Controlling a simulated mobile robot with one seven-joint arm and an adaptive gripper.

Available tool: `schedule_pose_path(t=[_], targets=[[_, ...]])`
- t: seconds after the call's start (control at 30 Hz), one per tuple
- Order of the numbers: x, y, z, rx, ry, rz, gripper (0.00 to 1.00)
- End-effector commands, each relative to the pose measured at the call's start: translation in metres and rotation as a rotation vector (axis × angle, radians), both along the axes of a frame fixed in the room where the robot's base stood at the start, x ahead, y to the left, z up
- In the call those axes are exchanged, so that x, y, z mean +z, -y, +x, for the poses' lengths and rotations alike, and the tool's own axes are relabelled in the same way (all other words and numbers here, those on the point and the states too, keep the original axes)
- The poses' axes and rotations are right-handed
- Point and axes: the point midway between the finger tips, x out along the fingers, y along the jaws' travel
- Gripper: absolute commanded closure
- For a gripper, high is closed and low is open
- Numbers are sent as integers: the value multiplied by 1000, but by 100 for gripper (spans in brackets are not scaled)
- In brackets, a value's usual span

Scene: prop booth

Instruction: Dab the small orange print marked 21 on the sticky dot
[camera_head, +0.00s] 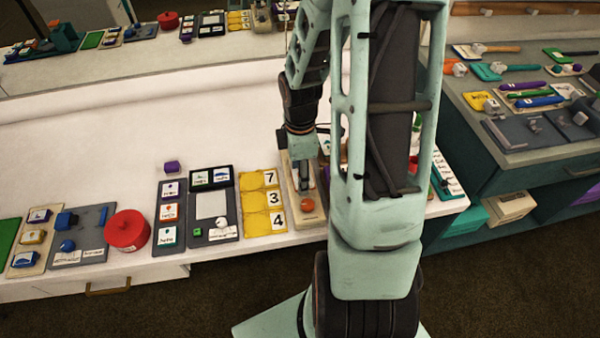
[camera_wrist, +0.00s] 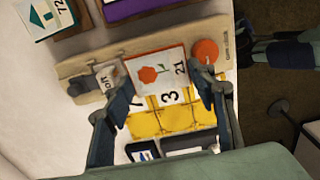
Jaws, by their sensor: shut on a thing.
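The small print (camera_wrist: 158,75) is a white card with an orange flower and the number 21. In the wrist view my gripper (camera_wrist: 161,80) has a finger at each side edge of the card and is shut on it. The card is over the middle of a pale wooden board (camera_wrist: 136,47); I cannot tell whether it touches the board. A round orange dot (camera_wrist: 206,51) is at the board's right end, close beside the card and uncovered. In the head view the dot (camera_head: 307,204) is at the board's near end, just in front of my gripper (camera_head: 306,183).
A grey knob (camera_wrist: 84,87) and a small label block (camera_wrist: 107,76) are at the board's other end. A yellow numbered panel (camera_head: 264,202) lies beside the board. A red round pot (camera_head: 127,231) and several small trays line the counter.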

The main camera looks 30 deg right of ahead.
Motion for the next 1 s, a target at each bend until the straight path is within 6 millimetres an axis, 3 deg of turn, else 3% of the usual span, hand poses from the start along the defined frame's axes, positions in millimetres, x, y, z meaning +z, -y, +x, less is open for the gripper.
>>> schedule_pose_path(t=[1.0], targets=[[-10,0,0,0,0,0,60]])
